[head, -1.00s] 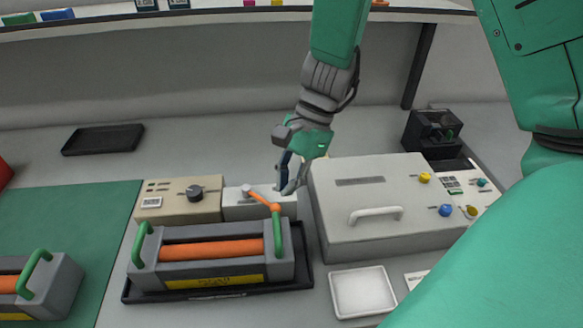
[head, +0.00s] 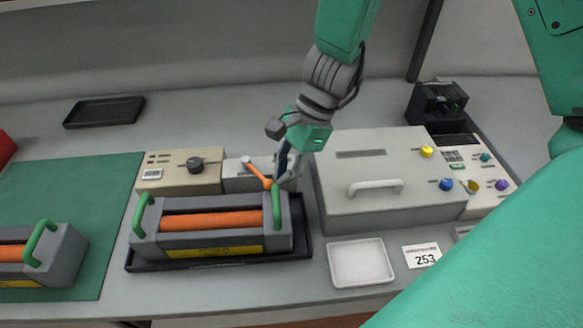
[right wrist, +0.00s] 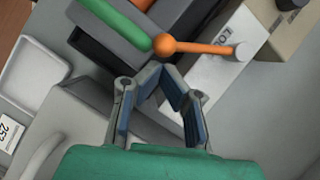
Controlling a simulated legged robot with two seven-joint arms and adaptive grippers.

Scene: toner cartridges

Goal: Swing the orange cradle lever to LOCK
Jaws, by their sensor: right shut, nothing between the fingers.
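The orange lever (head: 257,174) sits on a pale block (head: 236,181) behind the grey cradle. One end has a pale cap, the other an orange ball. In the right wrist view the lever (right wrist: 205,47) crosses the block, and partly hidden lettering starting "LO" shows beside it. The cradle holds a grey cartridge (head: 212,242) with an orange roller and green handles. My right gripper (head: 279,180) is shut and empty, just right of the ball. In the right wrist view its fingertips (right wrist: 160,72) meet just below the ball; contact cannot be told. My left gripper is not in view.
A large grey box with a handle (head: 375,187) stands close to the right of my gripper. A beige control box (head: 180,173) stands left of the lever. A white tray (head: 361,262) lies in front. A second cartridge (head: 45,255) is on the green mat (head: 96,178).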

